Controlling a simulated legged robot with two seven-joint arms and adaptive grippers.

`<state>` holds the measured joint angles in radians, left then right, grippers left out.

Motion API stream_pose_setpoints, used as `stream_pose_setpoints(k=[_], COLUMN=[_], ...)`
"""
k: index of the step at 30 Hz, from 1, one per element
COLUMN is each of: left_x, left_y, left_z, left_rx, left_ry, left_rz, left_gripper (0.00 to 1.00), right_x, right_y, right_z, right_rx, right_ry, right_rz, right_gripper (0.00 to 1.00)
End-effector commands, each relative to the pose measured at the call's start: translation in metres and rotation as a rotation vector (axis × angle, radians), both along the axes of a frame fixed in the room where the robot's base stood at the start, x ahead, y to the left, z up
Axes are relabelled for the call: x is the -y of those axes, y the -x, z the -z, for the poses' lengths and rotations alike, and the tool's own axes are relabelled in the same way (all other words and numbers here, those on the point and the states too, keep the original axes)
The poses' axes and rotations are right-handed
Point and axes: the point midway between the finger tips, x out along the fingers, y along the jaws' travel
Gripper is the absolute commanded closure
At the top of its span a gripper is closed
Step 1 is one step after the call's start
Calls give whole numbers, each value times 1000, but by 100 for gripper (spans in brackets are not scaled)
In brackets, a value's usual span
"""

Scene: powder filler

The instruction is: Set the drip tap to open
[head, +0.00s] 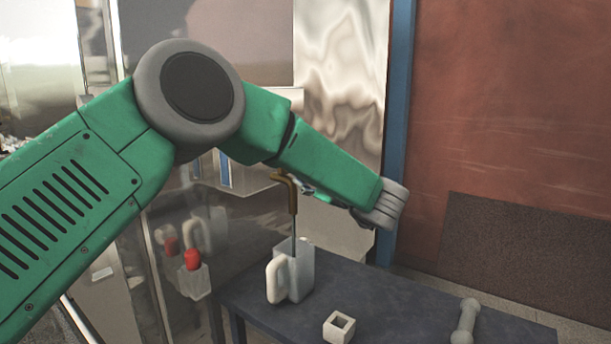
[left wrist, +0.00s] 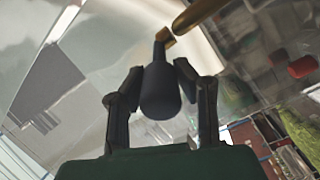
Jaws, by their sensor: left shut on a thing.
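The drip tap shows in the head view as a bent brown-brass pipe (head: 291,196) above the jug. In the left wrist view its brass end (left wrist: 200,12) joins a short stem with a dark rounded handle (left wrist: 160,92). My left gripper (left wrist: 158,75) is shut on this handle, one finger on each side. In the head view my forearm hides most of the gripper. A pale jug (head: 297,272) stands upright under the tap, its handle to the left. A thin grey line runs from the spout down into the jug; I cannot tell if it is flow. My right gripper is not seen.
A dark table (head: 385,296) holds the jug, a small white hollow block (head: 339,327) and a grey dumbbell-shaped piece (head: 465,321). A shiny metal panel stands behind at left, with a red-topped pale shape (head: 193,260), perhaps a reflection.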

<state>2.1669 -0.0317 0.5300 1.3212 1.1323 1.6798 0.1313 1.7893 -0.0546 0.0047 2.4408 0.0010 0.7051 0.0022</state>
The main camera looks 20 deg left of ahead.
Motion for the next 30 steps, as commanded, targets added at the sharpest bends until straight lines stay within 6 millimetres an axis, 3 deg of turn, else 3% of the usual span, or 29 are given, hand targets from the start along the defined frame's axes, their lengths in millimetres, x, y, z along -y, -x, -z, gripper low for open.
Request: stream_pose_setpoints(k=[4, 5, 6, 7, 19, 30], left_x=[3, 3, 3, 3, 8, 72], left_y=[1, 1, 0, 0, 4, 38], left_z=[8, 8, 8, 7, 2, 4], left_rx=[-15, -16, -16, -14, -4, -8], left_ry=[5, 6, 6, 5, 2, 1], left_rz=[8, 7, 7, 8, 5, 8], left_gripper=[100, 71, 57, 52, 52, 52], right_x=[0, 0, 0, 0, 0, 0], right_y=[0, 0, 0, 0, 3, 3], right_z=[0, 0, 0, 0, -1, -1], right_rx=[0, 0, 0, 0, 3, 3], right_ry=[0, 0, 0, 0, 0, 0], right_rz=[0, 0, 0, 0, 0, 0], right_gripper=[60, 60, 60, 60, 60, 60])
